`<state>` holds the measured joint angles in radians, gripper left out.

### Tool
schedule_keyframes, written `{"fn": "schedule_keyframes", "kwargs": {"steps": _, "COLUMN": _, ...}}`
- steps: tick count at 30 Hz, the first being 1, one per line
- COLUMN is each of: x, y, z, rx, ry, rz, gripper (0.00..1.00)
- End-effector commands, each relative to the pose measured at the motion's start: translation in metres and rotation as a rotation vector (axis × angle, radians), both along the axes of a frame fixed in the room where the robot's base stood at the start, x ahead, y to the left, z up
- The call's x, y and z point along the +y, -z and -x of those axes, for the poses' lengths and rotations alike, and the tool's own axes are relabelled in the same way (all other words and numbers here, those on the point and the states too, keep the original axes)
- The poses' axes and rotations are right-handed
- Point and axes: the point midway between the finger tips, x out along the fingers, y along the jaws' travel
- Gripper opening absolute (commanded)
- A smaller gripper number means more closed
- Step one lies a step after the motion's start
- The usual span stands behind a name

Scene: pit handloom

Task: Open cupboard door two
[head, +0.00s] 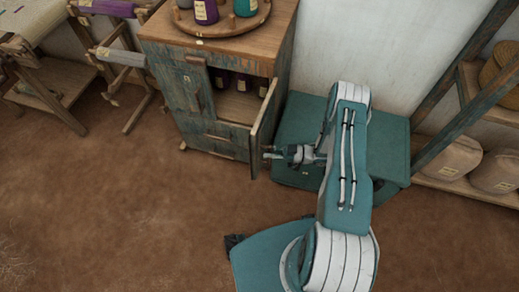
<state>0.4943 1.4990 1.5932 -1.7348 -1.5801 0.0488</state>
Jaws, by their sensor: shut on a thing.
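The wooden cupboard (213,146) with worn blue-green paint stands at the upper middle of the head view. Its right door (262,130) is swung well out toward the front and seen nearly edge-on. Inside the opening, a pale shelf (240,104) and several dark bottles (243,83) show. The left door (187,87) is shut. My gripper (269,154) is at the outer side of the open door, near its free edge, and shut on what looks like that door's handle. The handle itself is mostly hidden by the fingers.
A round wooden tray (228,27) with bottles sits on the cupboard top. Loom frames (50,75) stand left. The brown floor in front is clear.

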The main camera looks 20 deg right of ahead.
Motion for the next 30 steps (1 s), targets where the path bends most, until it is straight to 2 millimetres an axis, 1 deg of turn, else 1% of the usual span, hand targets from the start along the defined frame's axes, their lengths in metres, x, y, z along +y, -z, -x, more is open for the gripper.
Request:
{"fn": "schedule_keyframes", "kwargs": {"steps": 1, "x": -0.0049, "y": -0.001, "z": -0.0008, "rx": -0.004, "ry": 0.006, "rz": 0.0, "gripper": 0.0}}
{"fn": "schedule_keyframes", "kwargs": {"steps": 6, "x": -0.0115, "y": -0.0008, "z": 0.0009, "rx": -0.004, "ry": 0.005, "rz": 0.001, "gripper": 0.0}}
{"fn": "schedule_keyframes", "kwargs": {"steps": 20, "x": -0.0133, "y": -0.0005, "z": 0.0011, "rx": -0.003, "ry": 0.005, "rz": 0.003, "gripper": 0.0}}
{"fn": "schedule_keyframes", "kwargs": {"steps": 21, "x": -0.0133, "y": -0.0005, "z": 0.001, "rx": -0.003, "ry": 0.005, "rz": 0.003, "gripper": 0.38}}
{"fn": "schedule_keyframes", "kwargs": {"steps": 22, "x": -0.0133, "y": -0.0005, "z": 0.0011, "rx": -0.003, "ry": 0.005, "rz": 0.003, "gripper": 0.51}}
{"fn": "schedule_keyframes", "kwargs": {"steps": 23, "x": -0.0132, "y": -0.0004, "z": 0.0012, "rx": -0.003, "ry": 0.005, "rz": 0.003, "gripper": 0.55}}
{"fn": "schedule_keyframes", "kwargs": {"steps": 30, "x": -0.0126, "y": 0.0, "z": 0.0021, "rx": -0.002, "ry": 0.003, "rz": 0.002, "gripper": 0.55}}
